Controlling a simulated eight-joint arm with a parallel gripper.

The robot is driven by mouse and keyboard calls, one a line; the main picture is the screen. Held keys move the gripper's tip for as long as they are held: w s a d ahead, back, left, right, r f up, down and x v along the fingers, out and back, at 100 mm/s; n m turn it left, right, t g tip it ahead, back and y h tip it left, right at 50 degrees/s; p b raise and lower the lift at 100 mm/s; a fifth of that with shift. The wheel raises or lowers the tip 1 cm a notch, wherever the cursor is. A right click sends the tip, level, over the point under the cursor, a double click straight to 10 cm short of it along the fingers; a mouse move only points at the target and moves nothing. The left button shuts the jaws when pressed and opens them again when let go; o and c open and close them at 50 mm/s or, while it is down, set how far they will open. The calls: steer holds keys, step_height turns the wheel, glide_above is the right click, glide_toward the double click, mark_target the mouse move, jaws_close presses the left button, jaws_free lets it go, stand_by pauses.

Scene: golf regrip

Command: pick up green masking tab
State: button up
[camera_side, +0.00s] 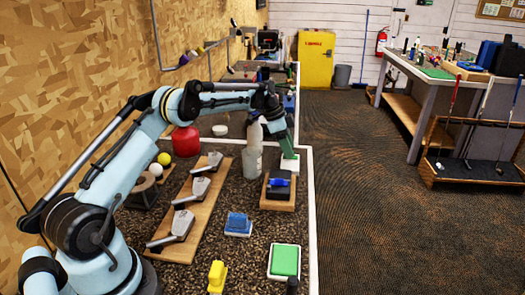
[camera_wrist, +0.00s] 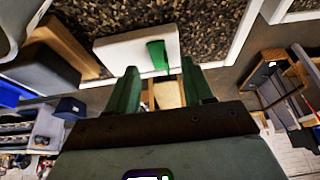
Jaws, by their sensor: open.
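The green masking tab (camera_wrist: 157,55) shows in the wrist view as a small upright green strip at a white block (camera_wrist: 115,48). My gripper (camera_wrist: 159,72) is open, with its two green fingers apart. In that view the tab appears between and just beyond the fingertips, and nothing is held. In the side view my gripper (camera_side: 285,150) points down at the white block (camera_side: 290,165) near the bench's right edge. The fingers and tab are both green there, so I cannot tell them apart or see any contact.
A black block with a blue piece (camera_side: 279,184) on a wooden base stands close by. A clear bottle (camera_side: 252,150) is just left of my gripper. Club heads on a wooden board (camera_side: 190,215), a blue item (camera_side: 238,224) and a green pad in a white tray (camera_side: 285,261) are nearer.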

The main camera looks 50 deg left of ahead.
steer(key=shift+w+d+f, duration=0.15)
steer(key=shift+d+f, duration=0.05)
steer(key=shift+f, duration=0.45)
steer(key=shift+c, duration=0.5)
jaws_close()
